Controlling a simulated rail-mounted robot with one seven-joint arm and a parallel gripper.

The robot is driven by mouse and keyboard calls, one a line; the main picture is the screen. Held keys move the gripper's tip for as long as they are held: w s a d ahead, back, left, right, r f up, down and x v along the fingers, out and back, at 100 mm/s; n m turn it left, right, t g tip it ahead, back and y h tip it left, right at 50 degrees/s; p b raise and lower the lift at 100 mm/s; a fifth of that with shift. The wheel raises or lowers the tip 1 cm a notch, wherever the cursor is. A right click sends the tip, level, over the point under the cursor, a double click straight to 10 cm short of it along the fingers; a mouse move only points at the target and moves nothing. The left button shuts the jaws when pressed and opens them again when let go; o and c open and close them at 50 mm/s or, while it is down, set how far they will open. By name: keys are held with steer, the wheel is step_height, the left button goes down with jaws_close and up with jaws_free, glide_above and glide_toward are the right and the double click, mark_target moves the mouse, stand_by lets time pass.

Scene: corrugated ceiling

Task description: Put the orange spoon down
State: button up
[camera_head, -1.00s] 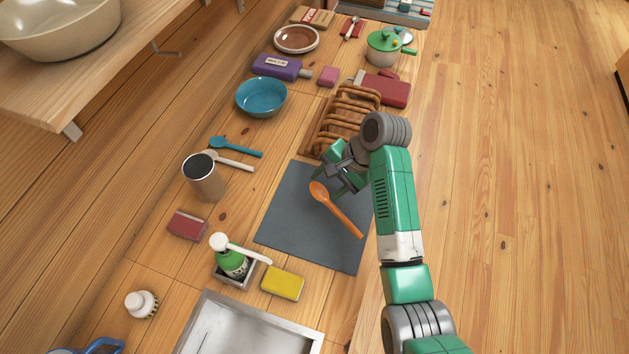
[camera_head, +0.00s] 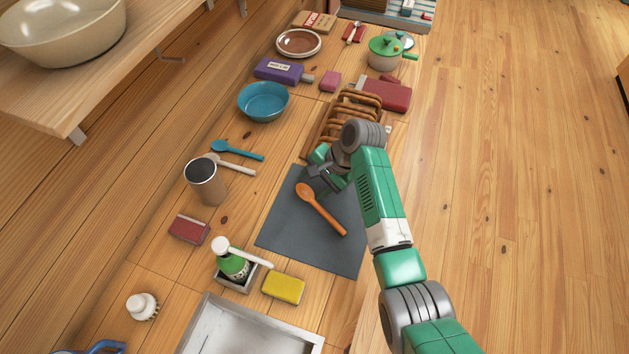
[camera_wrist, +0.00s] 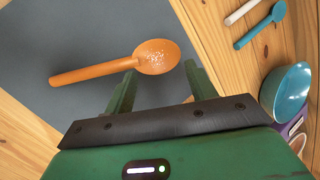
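The orange spoon (camera_head: 322,211) is over the dark grey mat (camera_head: 290,225), its bowl toward my gripper (camera_head: 321,178) and its handle toward the lower right. The handle sticks out to the left, over the mat (camera_wrist: 60,35). The exact gap between spoon and mat is hard to judge.
A toast rack (camera_head: 345,120) stands close behind my gripper. A brown cup (camera_head: 207,185), a blue spoon (camera_head: 238,151) and a pale spoon (camera_head: 235,165) are to the left. A yellow sponge (camera_head: 284,288) and soap bottle (camera_head: 232,264) are in front. The mat's lower part is clear.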

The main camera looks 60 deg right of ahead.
steer(key=shift+o, duration=1.3)
steer(key=shift+r, duration=0.1)
steer(key=v, duration=1.2)
